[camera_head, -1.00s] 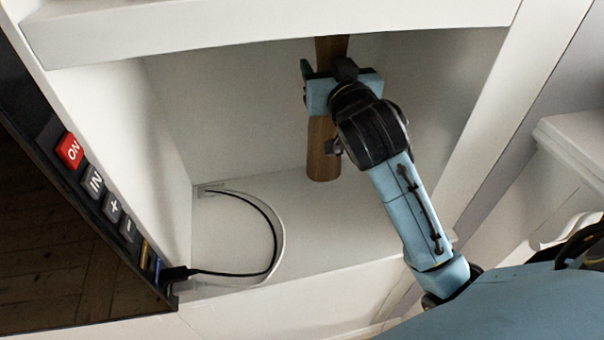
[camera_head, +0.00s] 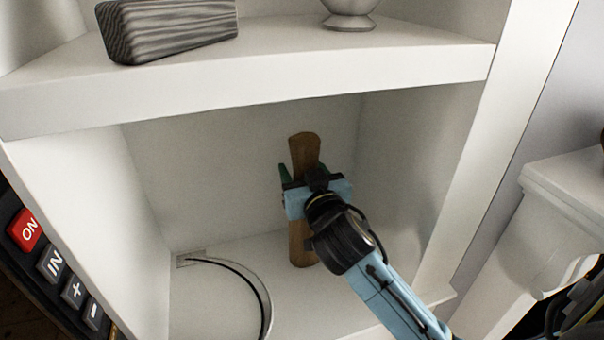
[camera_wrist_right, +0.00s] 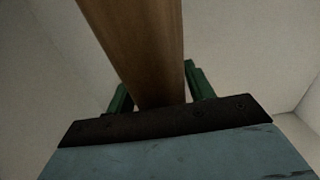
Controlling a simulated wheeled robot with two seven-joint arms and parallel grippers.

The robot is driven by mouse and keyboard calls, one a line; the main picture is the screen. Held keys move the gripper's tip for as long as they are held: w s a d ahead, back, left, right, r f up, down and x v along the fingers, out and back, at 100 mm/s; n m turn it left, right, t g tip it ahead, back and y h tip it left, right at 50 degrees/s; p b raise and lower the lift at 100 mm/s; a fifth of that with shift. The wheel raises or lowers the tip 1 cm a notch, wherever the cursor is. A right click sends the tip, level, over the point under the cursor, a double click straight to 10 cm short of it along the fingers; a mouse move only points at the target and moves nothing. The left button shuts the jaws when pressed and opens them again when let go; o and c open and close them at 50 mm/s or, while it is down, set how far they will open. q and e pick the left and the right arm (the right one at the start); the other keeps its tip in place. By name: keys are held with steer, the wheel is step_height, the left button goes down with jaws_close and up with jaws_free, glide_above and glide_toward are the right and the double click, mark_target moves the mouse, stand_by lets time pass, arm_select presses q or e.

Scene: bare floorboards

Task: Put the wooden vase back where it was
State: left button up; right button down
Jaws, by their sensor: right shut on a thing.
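The wooden vase (camera_head: 304,150) is a tall, slim brown piece standing roughly upright inside the white shelf compartment (camera_head: 220,170). Its lower end shows below my gripper, at or close to the compartment floor; I cannot tell whether it touches. My right gripper (camera_head: 305,190) is shut around the vase's middle. In the right wrist view the vase (camera_wrist_right: 138,45) rises between the green fingers (camera_wrist_right: 160,92). My left gripper is not in view.
An upper shelf (camera_head: 250,95) above holds a striped dark block (camera_head: 168,30) and a silver-white footed vessel (camera_head: 348,14). A black cable (camera_head: 262,290) curves over the compartment floor at left. A large calculator-like panel (camera_head: 50,260) stands at lower left. White side walls bound the compartment.

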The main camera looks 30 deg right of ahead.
steer(key=shift+r, duration=0.1)
steer(key=shift+f, duration=0.2)
steer(key=c, duration=0.6)
jaws_free()
steer(key=shift+o, duration=0.2)
